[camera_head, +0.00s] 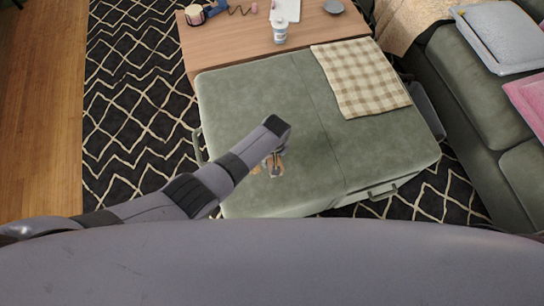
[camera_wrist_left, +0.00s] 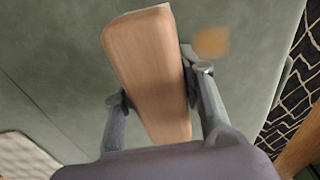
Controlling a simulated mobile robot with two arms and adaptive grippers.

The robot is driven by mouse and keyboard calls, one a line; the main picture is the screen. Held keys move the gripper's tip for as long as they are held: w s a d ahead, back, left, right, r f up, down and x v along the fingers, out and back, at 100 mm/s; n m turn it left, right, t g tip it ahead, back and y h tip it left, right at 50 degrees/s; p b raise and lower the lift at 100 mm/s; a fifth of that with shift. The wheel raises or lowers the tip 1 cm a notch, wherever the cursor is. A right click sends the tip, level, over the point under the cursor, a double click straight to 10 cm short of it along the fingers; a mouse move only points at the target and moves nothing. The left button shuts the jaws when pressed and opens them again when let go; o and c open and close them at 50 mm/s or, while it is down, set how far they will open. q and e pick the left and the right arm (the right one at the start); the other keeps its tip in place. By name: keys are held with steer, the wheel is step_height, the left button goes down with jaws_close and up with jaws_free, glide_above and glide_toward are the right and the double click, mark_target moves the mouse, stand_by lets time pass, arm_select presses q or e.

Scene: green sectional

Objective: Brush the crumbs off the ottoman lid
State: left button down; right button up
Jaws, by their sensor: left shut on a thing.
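The green ottoman lid (camera_head: 240,100) fills the middle of the head view, with a seam across it. My left gripper (camera_head: 272,164) is low over the lid's near left part. In the left wrist view, my left gripper (camera_wrist_left: 160,98) is shut on a wooden brush (camera_wrist_left: 150,62), its fingers on both sides of it. Any bristles are hidden below. A blurred tan crumb (camera_wrist_left: 211,42) shows beside the brush. A small tan spot shows beside the gripper in the head view; I cannot tell its exact shape. My right gripper is out of view.
A checkered cloth (camera_head: 360,78) lies on the lid's far right part. A wooden table (camera_head: 235,35) behind holds a white bottle (camera_head: 280,27) and other items. A green sofa (camera_head: 470,95) stands at right. A patterned rug (camera_head: 125,110) lies at left.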

mark_target(262, 179)
arm_select(q)
steer(key=shift+g, duration=0.5)
steer(key=s+d, duration=0.1)
steer(key=s, duration=0.1)
steer(key=s+d+f, duration=0.1)
steer(key=s, duration=0.1)
steer(key=s+d+f, duration=0.1)
steer(key=s, duration=0.1)
steer(key=shift+s, duration=0.15)
steer(key=shift+f, duration=0.1)
steer(key=shift+a, duration=0.1)
steer(key=shift+a+p, duration=0.75)
steer(key=shift+a, duration=0.35)
steer(key=shift+w+a+p, duration=0.2)
steer(key=shift+a+p, duration=0.15)
steer(key=shift+a, duration=0.6)
steer(key=shift+w+a+p, duration=0.15)
steer(key=shift+a+p, duration=0.2)
steer(key=shift+a, duration=0.75)
steer(key=shift+w, duration=0.1)
steer(key=shift+w+a+f, duration=0.1)
steer(key=shift+w+a, duration=0.35)
steer(key=shift+a, duration=0.45)
steer(key=shift+w+a+r, duration=0.1)
steer(key=shift+w+a, duration=0.35)
steer(key=shift+a, duration=0.5)
steer(key=shift+w+a+f, duration=0.1)
steer(key=shift+w+a, duration=0.35)
steer(key=shift+a, duration=0.45)
